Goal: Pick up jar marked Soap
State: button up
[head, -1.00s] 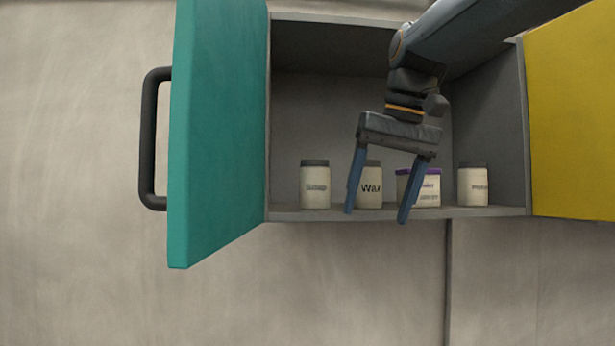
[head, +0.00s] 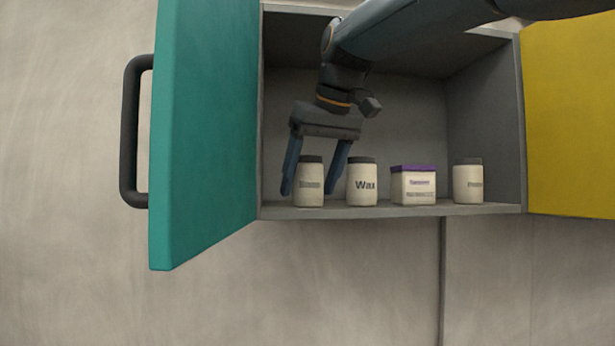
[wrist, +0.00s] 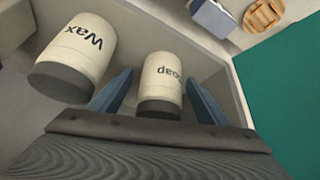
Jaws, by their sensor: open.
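The Soap jar (head: 309,187) is cream with a dark grey lid and stands upright at the left end of the cabinet shelf. My gripper (head: 308,192) is open, with one blue finger on each side of the Soap jar in the head view. In the wrist view the Soap jar (wrist: 161,84) also shows between my two fingers (wrist: 160,92), with its lid towards my palm. I see a gap at each finger. I cannot tell how deep the fingers reach along the jar.
The Wax jar (head: 361,183) stands just right of my right finger. A purple-lidded box (head: 414,186) and another jar (head: 467,183) stand further right on the shelf (head: 400,211). The open teal door (head: 205,140) is close on the left; a yellow door (head: 572,120) is at right.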

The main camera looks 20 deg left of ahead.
jog(key=shift+x, duration=0.85)
jog(key=shift+c, duration=0.5)
jog(key=c, duration=1.2)
jog(key=shift+r, duration=0.15)
